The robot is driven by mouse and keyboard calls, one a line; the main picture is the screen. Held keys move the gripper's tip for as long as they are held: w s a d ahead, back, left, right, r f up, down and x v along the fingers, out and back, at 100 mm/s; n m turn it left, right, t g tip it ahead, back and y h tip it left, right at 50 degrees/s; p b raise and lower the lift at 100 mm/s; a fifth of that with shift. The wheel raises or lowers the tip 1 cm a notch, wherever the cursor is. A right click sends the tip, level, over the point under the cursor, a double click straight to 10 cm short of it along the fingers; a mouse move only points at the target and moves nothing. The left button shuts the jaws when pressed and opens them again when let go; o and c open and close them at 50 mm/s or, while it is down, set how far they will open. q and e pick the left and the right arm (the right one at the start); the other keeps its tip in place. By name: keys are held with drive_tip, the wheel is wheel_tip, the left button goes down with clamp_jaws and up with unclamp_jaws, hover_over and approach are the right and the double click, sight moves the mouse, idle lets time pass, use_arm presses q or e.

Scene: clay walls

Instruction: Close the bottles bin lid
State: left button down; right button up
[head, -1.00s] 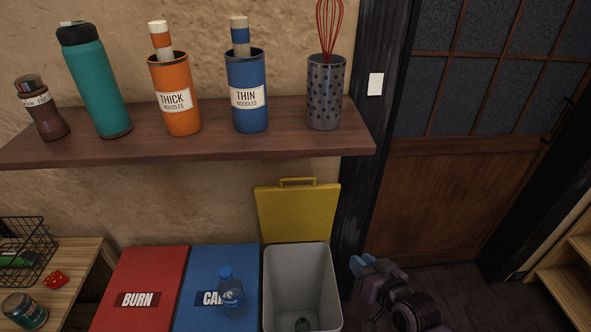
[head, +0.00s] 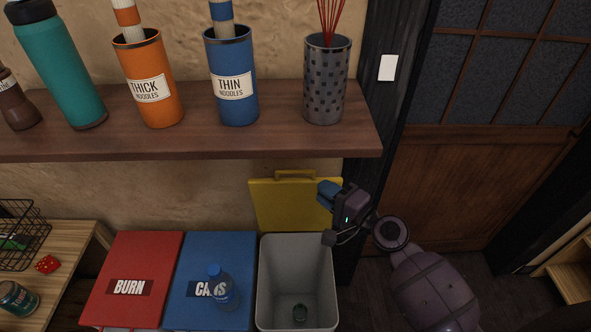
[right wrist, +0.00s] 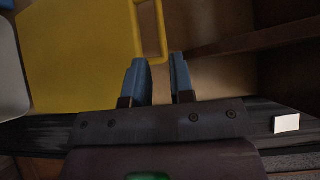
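The yellow lid (head: 290,212) of the open grey bin (head: 297,262) stands upright at the bin's back, near the wall, with a handle (head: 295,175) on its top edge. The lid also fills the upper left of the right wrist view (right wrist: 78,50), with its handle (right wrist: 163,30) ahead of my fingers. My right gripper (head: 328,194) is at the lid's right edge in the head view. In the right wrist view its two blue fingers (right wrist: 160,80) are apart with nothing between them. Whether they touch the lid is unclear. My left gripper is not in view.
A blue bottle (head: 222,288) is on the blue CANS lid (head: 230,247), beside the red BURN lid (head: 140,258). A wooden shelf (head: 200,153) with containers overhangs from above. A dark post (head: 372,140) stands at right.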

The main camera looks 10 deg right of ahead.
sight(296, 171)
drive_tip(key=x, duration=0.9)
drive_tip(key=shift+w+a+p, duration=0.15)
drive_tip(key=shift+w+p, duration=0.2)
clamp_jaws()
